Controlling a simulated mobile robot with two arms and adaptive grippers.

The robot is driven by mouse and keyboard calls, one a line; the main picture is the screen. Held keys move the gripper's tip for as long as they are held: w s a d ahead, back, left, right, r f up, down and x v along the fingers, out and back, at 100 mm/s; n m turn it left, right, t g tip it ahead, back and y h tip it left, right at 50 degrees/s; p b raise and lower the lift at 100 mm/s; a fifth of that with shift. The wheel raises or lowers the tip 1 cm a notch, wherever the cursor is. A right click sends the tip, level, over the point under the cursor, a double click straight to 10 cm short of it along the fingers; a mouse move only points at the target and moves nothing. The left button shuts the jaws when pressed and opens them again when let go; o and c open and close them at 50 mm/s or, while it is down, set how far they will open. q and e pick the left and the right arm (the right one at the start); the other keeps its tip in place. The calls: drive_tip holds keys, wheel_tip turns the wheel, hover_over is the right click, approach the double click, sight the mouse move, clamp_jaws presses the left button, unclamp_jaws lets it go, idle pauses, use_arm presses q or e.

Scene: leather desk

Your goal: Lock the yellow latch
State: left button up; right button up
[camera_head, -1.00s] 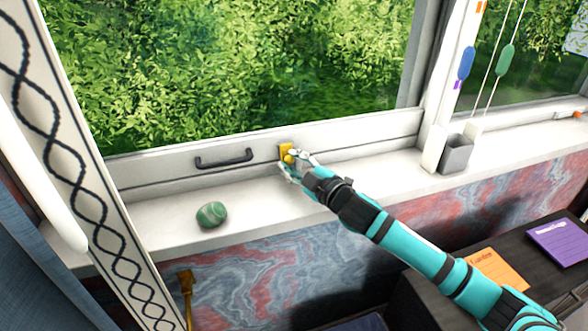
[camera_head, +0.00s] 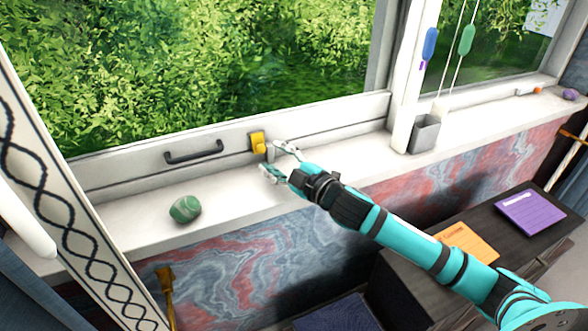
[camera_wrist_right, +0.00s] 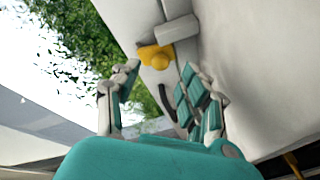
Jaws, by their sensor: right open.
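The yellow latch (camera_head: 258,143) sits on the white lower window frame, to the right of the dark handle (camera_head: 193,152). It has a flat plate with a rounded knob. It also shows in the right wrist view (camera_wrist_right: 156,56), beside a light grey block (camera_wrist_right: 177,28). My right gripper (camera_head: 271,158) is just right of and below the latch. Its fingers are spread and empty. In the right wrist view the fingers (camera_wrist_right: 158,82) stand apart, with the latch beyond their tips and a visible gap. My left gripper is not in view.
A green striped stone (camera_head: 185,209) lies on the white sill to the left. Orange and purple notepads (camera_head: 530,211) lie on the dark desk.

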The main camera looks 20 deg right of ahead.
drive_tip(key=v, duration=0.7)
drive_tip(key=shift+s+d, duration=0.1)
drive_tip(key=shift+s, duration=0.15)
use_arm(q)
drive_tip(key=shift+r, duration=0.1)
use_arm(e)
drive_tip(key=shift+r, duration=0.1)
